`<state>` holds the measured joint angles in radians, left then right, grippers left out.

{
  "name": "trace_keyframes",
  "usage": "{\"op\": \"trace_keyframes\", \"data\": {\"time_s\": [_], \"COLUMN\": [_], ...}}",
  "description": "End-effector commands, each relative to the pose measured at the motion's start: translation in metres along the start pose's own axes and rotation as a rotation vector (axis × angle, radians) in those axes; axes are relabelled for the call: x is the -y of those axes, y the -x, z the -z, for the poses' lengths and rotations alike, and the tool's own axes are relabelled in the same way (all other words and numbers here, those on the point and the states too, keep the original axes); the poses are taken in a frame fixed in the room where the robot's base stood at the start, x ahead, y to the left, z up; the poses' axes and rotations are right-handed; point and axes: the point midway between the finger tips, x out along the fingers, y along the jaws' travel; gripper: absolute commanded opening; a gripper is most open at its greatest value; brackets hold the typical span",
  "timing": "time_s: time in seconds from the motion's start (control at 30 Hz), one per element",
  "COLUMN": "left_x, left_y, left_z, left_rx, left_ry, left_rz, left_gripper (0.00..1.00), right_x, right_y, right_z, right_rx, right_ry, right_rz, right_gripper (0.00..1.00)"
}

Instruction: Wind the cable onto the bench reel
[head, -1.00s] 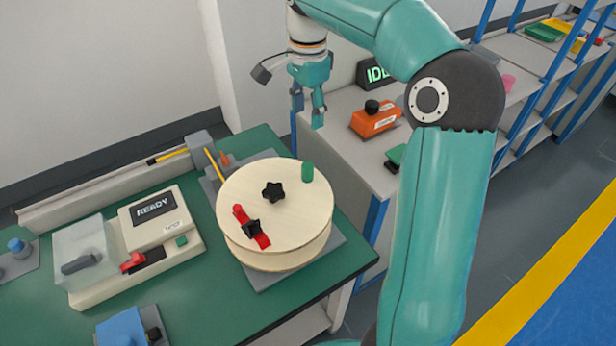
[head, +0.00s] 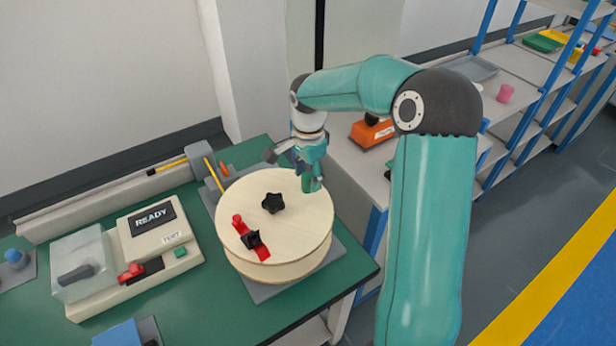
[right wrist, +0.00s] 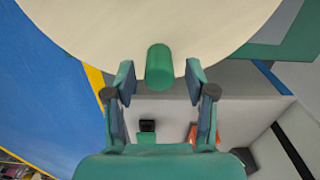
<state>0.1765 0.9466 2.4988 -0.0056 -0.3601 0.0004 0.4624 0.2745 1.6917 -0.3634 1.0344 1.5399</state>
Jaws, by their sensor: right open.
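The bench reel (head: 290,215) is a pale wooden drum with a black star knob (head: 273,203) and a red clamp (head: 258,246) with a black toggle on top. Its green crank handle (right wrist: 159,66) stands near the rim. My right gripper (head: 312,182) is at the reel's far right edge and mostly hides the handle in the head view. In the right wrist view its two fingers (right wrist: 160,84) are open, one on each side of the handle, with gaps visible. A yellow strand (head: 213,173), perhaps the cable, slants from the grey guide towards the reel. My left gripper is out of view.
A cream tester (head: 153,218) reading READY, with a clear cover (head: 82,262), sits left of the reel on the green bench (head: 215,305). A grey rail (head: 110,190) runs behind. An orange device (head: 370,133) is on the grey cabinet behind my right arm.

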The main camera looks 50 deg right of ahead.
Motion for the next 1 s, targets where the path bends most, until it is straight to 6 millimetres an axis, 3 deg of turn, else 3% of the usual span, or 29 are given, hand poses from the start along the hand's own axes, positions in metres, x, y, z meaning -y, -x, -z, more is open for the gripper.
{"op": "trace_keyframes", "data": {"time_s": [0.43,0.77,1.0], "left_x": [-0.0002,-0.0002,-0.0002], "left_y": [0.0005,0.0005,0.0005], "left_z": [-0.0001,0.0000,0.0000], "left_rx": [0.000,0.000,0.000], "left_ry": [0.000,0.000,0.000], "left_rz": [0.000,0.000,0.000], "left_gripper": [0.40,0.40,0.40], "right_x": [0.0001,0.0003,0.0005], "right_y": [-0.0109,-0.0106,-0.0104], "right_z": [0.0000,-0.0004,-0.0006], "right_rx": [0.000,0.000,0.000], "right_ry": [0.001,0.001,0.002], "right_rz": [0.001,0.001,0.001], "right_gripper": [0.54,0.00,0.00]}}
